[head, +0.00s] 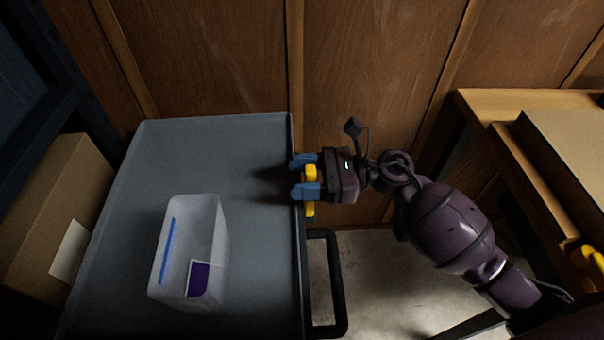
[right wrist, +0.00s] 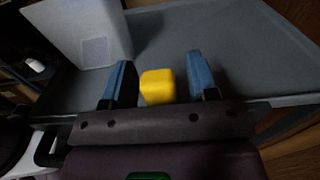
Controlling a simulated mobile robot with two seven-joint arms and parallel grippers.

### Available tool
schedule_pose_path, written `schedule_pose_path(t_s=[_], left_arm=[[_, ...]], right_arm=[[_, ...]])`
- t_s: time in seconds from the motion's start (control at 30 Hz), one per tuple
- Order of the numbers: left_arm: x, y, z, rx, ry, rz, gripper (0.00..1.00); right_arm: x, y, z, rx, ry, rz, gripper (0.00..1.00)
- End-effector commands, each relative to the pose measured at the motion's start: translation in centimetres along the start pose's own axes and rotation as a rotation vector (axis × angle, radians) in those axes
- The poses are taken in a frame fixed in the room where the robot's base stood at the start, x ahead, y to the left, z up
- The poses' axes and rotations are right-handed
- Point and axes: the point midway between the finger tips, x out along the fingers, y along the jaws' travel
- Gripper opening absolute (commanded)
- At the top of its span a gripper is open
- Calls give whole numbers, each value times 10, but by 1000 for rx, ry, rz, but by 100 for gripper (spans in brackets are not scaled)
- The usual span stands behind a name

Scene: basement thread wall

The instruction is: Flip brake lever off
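The brake lever appears to be the yellow piece (head: 310,174) at the right edge of the grey cart (head: 215,140). It also shows in the right wrist view as a yellow block (right wrist: 157,86). My right gripper (head: 299,176) reaches in from the right at the cart's edge. In the right wrist view its two blue fingers (right wrist: 160,64) stand apart on either side of the yellow block, with a gap on each side. The gripper partly hides the lever in the head view. My left gripper is not in view.
A translucent bin (head: 208,240) with a blue stripe stands on the cart. A black handle (head: 338,285) sticks out from the cart's right side. A cardboard box (head: 45,220) is at left, a wooden table (head: 485,108) at right. Wood panelling (head: 220,60) closes the back.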

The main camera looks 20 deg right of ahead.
Motion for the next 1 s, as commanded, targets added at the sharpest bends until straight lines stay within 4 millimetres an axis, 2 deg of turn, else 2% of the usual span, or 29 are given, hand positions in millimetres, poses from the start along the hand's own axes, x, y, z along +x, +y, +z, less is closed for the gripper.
schedule_pose_path(t_s=[0.23,0.37,1.0], left_arm=[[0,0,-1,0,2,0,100],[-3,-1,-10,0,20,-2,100],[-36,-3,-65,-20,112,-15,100]], right_arm=[[0,0,2,2,-1,0,53],[0,-1,14,-3,-2,0,53],[0,-2,142,-11,-2,0,53]])
